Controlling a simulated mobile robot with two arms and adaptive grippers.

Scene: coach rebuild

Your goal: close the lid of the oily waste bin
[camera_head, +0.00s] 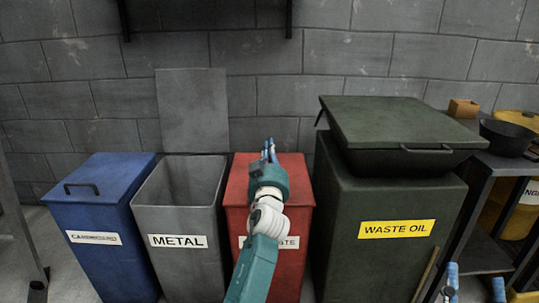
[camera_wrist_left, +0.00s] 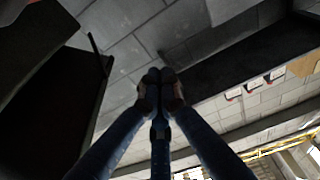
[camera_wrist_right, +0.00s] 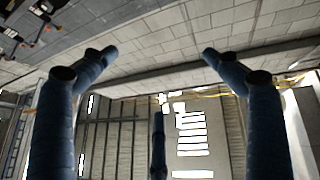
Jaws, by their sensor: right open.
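The red bin (camera_head: 293,220) has a label ending in "WASTE"; my left arm hides the rest of its wording. Its red top (camera_head: 243,172) looks flat and lid-like, with no raised lid visible behind it. My left gripper (camera_head: 269,148) is above the back part of this top, fingers pointing towards the wall; I cannot tell whether it touches. Its fingers meet in the left wrist view (camera_wrist_left: 160,78), with nothing seen between them. My right gripper (camera_head: 475,273) is low at the bottom right, near the green bin, with fingers apart and empty in the right wrist view (camera_wrist_right: 155,55).
Left of the red bin, the grey METAL bin (camera_head: 177,240) is open, its lid (camera_head: 192,110) upright near the wall. A blue bin (camera_head: 100,220) is shut. The green WASTE OIL bin (camera_head: 385,220) has a thick handled lid (camera_head: 395,125). A dark shelf (camera_head: 490,258) stands far right.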

